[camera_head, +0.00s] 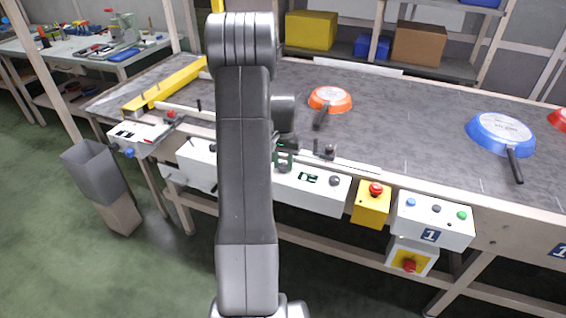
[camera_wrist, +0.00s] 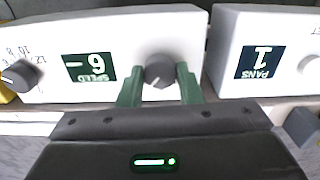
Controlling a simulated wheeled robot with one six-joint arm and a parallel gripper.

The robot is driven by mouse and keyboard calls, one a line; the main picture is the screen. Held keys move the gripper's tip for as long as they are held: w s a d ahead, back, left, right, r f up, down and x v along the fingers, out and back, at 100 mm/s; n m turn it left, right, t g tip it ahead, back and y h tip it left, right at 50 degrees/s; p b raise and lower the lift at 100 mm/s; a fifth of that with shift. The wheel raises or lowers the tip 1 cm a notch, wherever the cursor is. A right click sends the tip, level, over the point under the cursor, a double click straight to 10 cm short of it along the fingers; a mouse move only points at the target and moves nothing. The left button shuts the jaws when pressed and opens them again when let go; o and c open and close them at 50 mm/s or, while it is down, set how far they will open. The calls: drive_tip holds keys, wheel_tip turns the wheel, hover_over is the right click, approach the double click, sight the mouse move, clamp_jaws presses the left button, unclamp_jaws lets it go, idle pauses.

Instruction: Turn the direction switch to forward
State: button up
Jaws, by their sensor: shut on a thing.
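In the wrist view, which looks at the panels upside down, my gripper (camera_wrist: 159,88) has its two green fingers closed around the sides of a round grey knob (camera_wrist: 158,68). The knob is on a white control box (camera_wrist: 130,30), beside a display labelled SPEED (camera_wrist: 89,67). No direction label is readable at this knob, and its setting is not clear. A second dark knob (camera_wrist: 20,75) on the same box has a number scale around it. In the head view my gripper (camera_head: 284,160) is at the left end of this box (camera_head: 320,198); my arm hides the held knob.
A white box with a PANS display (camera_wrist: 259,62) is close beside. A yellow box with a red button (camera_head: 371,208) and a white button box (camera_head: 432,222) stand to the right. Orange (camera_head: 330,98) and blue (camera_head: 501,134) pans lie on the conveyor (camera_head: 410,120).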

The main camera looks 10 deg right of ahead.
sight(283, 165)
drive_tip(key=shift+r, duration=0.1)
drive_tip(key=o, duration=1)
wheel_tip(283, 165, up, 14)
drive_tip(key=shift+f, duration=0.15)
drive_tip(key=shift+f, duration=0.1)
wheel_tip(283, 165, down, 14)
drive_tip(key=shift+r, duration=0.15)
idle(0.4)
